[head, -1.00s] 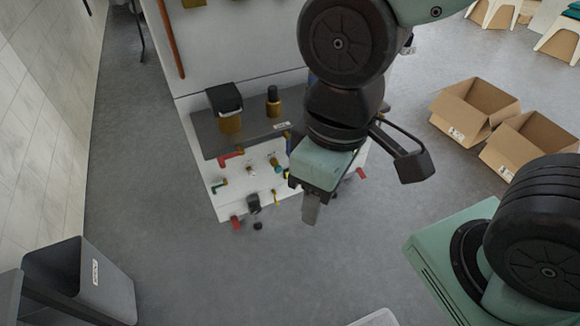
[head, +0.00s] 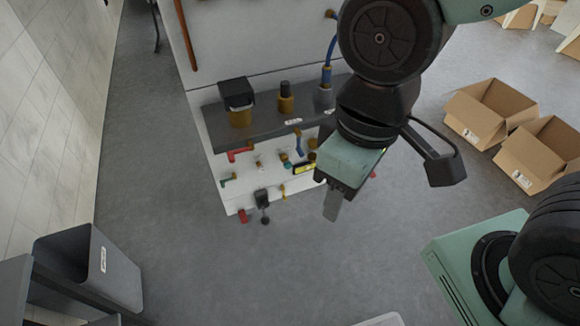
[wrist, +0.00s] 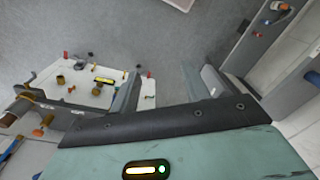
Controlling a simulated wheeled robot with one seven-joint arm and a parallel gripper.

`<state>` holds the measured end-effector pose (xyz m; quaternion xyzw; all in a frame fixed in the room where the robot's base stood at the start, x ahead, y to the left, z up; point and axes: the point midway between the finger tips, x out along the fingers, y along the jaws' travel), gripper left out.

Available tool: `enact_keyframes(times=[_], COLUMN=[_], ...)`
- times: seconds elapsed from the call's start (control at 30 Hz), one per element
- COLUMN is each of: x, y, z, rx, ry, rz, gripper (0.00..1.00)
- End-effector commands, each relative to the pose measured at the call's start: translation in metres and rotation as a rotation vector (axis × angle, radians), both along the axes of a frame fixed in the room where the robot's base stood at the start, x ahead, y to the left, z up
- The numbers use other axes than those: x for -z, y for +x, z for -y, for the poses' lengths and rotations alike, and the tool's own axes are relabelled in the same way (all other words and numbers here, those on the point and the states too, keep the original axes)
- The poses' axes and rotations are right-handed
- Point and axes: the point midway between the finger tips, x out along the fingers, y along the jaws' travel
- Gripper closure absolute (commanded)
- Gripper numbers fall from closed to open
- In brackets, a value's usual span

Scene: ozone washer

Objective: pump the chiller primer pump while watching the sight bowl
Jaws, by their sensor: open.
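My gripper (head: 333,206) hangs pointing down in front of the white panel (head: 233,198), clear of its fittings. In the wrist view its two fingers (wrist: 163,85) stand wide apart with only floor and panel edge between them. The panel bears red, teal, blue and brass fittings and a black piece with a ball knob (head: 263,203) low down. I cannot tell which is the primer pump or sight bowl.
A dark grey bin (head: 95,262) stands at the lower left near the tiled wall. Two open cardboard boxes, a rear one (head: 478,122) and a front one (head: 535,165), sit on the floor at right. The floor before the panel is clear.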

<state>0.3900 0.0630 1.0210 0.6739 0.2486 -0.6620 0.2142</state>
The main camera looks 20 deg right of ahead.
Motion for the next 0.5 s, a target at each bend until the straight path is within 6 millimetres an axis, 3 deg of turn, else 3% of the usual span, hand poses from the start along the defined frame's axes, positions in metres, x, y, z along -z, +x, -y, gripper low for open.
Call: enact_keyframes(times=[0.13,0.17,0.3,0.5], x=[0.0,0.0,0.0,0.0], y=[0.0,0.0,0.0,0.0], z=[0.0,0.0,0.0,0.0], rx=[0.0,0.0,0.0,0.0], ry=[0.0,0.0,0.0,0.0], rz=[0.0,0.0,0.0,0.0], gripper=[0.54,0.59,0.98,1.0])
